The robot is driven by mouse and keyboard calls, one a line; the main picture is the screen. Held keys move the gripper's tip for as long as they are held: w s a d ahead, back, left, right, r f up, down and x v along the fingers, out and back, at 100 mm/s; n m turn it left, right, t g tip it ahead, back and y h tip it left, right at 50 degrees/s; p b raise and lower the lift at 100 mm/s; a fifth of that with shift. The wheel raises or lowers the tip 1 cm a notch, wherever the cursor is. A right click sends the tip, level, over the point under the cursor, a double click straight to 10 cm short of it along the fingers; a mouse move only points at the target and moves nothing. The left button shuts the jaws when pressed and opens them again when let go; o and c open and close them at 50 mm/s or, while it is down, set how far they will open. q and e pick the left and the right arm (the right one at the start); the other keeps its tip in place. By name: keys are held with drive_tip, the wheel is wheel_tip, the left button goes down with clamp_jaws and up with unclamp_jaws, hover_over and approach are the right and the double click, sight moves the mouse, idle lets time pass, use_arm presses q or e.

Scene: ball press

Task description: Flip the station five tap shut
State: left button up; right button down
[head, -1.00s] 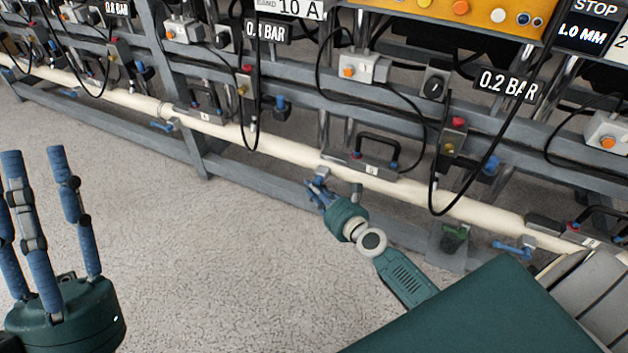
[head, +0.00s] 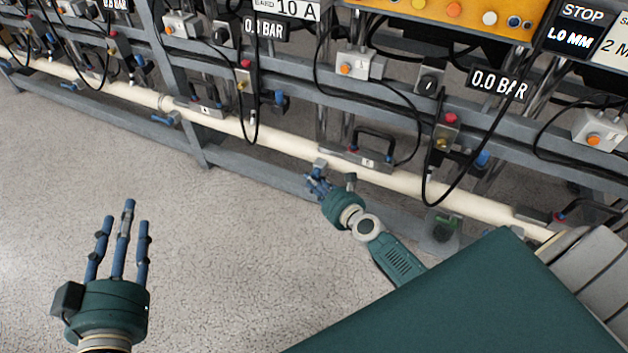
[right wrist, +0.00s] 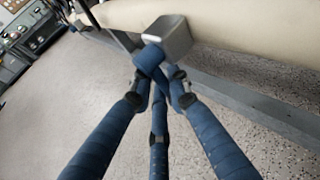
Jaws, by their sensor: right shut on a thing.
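The tap under the middle station shows as a grey block (head: 320,163) on the front of the cream pipe (head: 290,144). In the right wrist view the grey block (right wrist: 170,40) is close, with a short blue handle (right wrist: 150,56) at its near corner. My right gripper (head: 316,184) is at this tap, its blue fingers shut together on the handle; the fingers hide part of it. The plate beside the tap carries a number too small to read surely. My left gripper (head: 124,222) is open and empty, fingers up, over bare floor.
A grey rail (head: 250,176) runs below the pipe. Other blue tap levers (head: 165,118) hang along the pipe to the left. A black cable (head: 432,165) loops by the pipe. A display (head: 498,83) reads 0.0 BAR. The floor at left is clear.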

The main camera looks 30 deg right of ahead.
drive_tip(key=shift+d+r, duration=0.1)
drive_tip(key=shift+d, duration=0.05)
drive_tip(key=c, duration=1.6)
unclamp_jaws()
drive_tip(key=v, duration=1.2)
